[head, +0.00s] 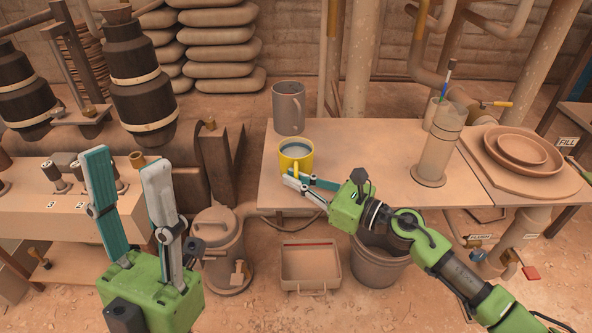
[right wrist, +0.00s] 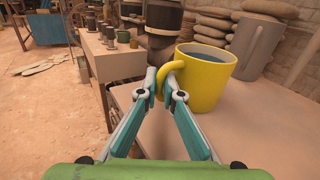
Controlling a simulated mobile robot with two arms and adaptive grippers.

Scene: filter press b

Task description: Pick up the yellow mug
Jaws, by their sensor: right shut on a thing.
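The yellow mug (head: 297,160) is near the front left edge of the tan table, upright, with a bluish-grey inside. In the right wrist view the yellow mug (right wrist: 208,78) is large, with its handle to the left. My right gripper (head: 287,178) reaches in from the right. In the right wrist view its fingertips (right wrist: 165,82) are closed on the mug's handle. I cannot tell whether the mug's base touches the table. My left gripper (head: 122,165) is raised at the left with its fingers spread wide and nothing between them.
A taller brown-grey mug (head: 288,107) stands just behind the yellow mug. A bucket (head: 378,268) and an open tray (head: 309,264) are below the table. The table's middle (head: 365,145) is clear.

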